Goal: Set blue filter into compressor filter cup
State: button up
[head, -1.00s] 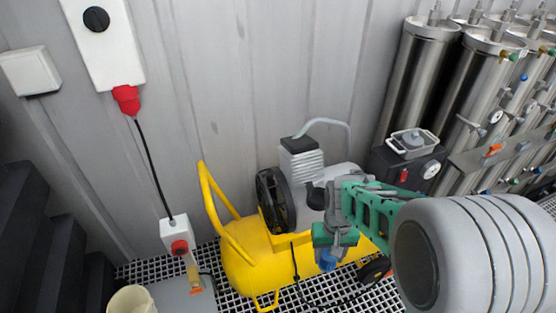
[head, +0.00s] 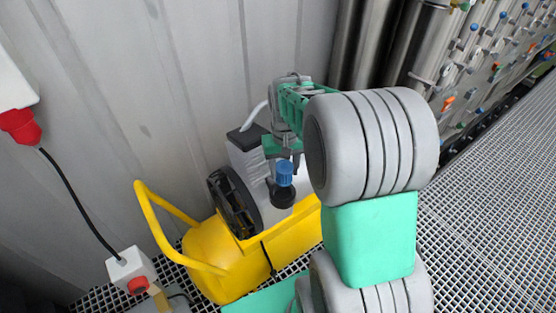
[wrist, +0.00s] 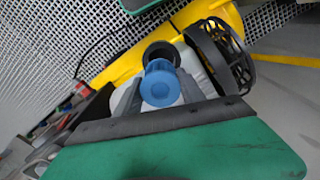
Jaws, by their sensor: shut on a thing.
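The blue filter (head: 285,172) is held in my gripper (head: 284,160), which is shut on it. In the wrist view the blue filter (wrist: 160,84) sits between the two grey fingers (wrist: 160,92). The dark filter cup (head: 284,194) on the yellow compressor (head: 215,262) lies just below the filter in the head view. In the wrist view the round black cup (wrist: 161,53) shows just beyond the filter, partly covered by it. The filter looks above the cup; I cannot tell whether they touch.
The compressor's black fan wheel (head: 232,203) and its grey ribbed block (head: 247,155) stand close to the gripper. A switch box (head: 131,270) is at the lower left. Steel vessels (head: 390,55) stand at the back right. The grating floor (head: 490,200) at right is clear.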

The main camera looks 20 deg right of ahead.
jog(key=shift+s+a+f, duration=0.1)
jog(key=shift+f, duration=0.3)
jog(key=shift+a+f+b, duration=0.1)
jog(key=shift+f+b, duration=0.55)
jog(key=shift+b, duration=0.05)
jog(key=shift+f+b, duration=1.9)
jog(key=shift+f, duration=0.9)
jog(key=o, duration=1.4)
notch_tip(320, 180, up, 8)
jog(key=shift+f, duration=0.1)
